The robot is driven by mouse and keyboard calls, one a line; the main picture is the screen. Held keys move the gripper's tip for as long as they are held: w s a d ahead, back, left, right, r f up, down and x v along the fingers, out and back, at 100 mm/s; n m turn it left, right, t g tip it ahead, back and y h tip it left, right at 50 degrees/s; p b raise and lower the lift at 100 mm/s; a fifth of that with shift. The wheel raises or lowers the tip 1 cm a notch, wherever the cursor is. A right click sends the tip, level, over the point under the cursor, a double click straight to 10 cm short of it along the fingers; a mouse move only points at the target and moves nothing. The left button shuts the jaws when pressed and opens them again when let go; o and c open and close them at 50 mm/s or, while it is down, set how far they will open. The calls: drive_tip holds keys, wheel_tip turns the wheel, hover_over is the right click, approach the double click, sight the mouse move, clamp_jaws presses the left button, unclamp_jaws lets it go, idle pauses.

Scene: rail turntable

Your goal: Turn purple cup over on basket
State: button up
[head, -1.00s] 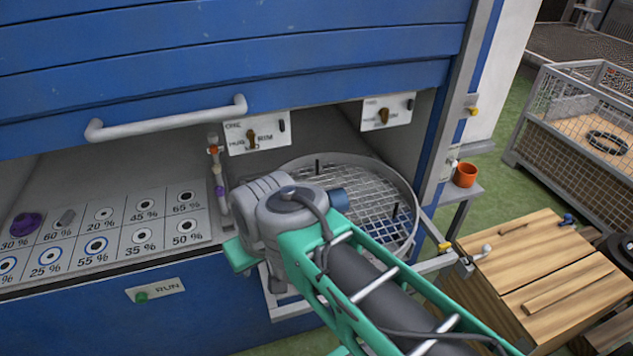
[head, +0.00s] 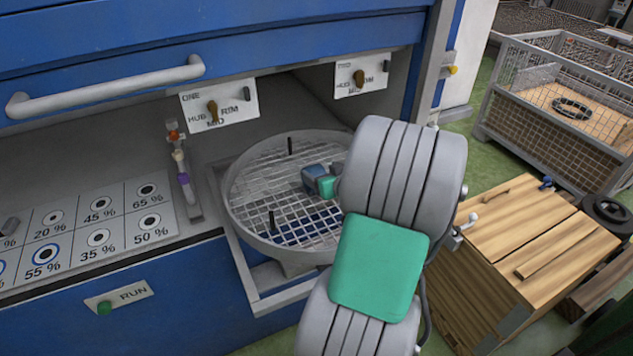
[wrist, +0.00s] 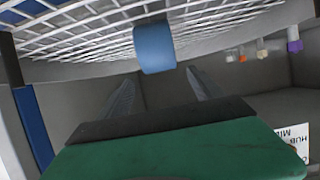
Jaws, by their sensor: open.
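A blue cup-like cylinder (wrist: 154,48) is at the wire-mesh basket (wrist: 90,35), just beyond and between my fingertips in the wrist view. The round basket (head: 240,222) is in the middle of the head view, its rim level and mesh visible. My gripper (wrist: 158,74) is open, its two grey fingers apart. I cannot tell whether they touch the cylinder. In the head view, my gripper's end is mostly hidden behind my grey arm, with a small blue and teal part showing over the mesh.
Two dark posts rise from the basket. A rack of coloured pieces (head: 184,175) stands left of it, beside a percentage board (head: 97,222). A blue shutter (head: 240,35) hangs above. Wooden boxes (head: 525,240) and a mesh crate (head: 560,110) are right.

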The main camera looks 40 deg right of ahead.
sight(313, 167)
drive_tip(key=p+x, duration=0.1)
drive_tip(key=x, duration=0.5)
drive_tip(key=shift+w+a+p, duration=0.1)
drive_tip(key=shift+w+p, duration=0.05)
drive_tip(key=shift+p, duration=0.15)
drive_tip(key=shift+c, duration=0.3)
clamp_jaws()
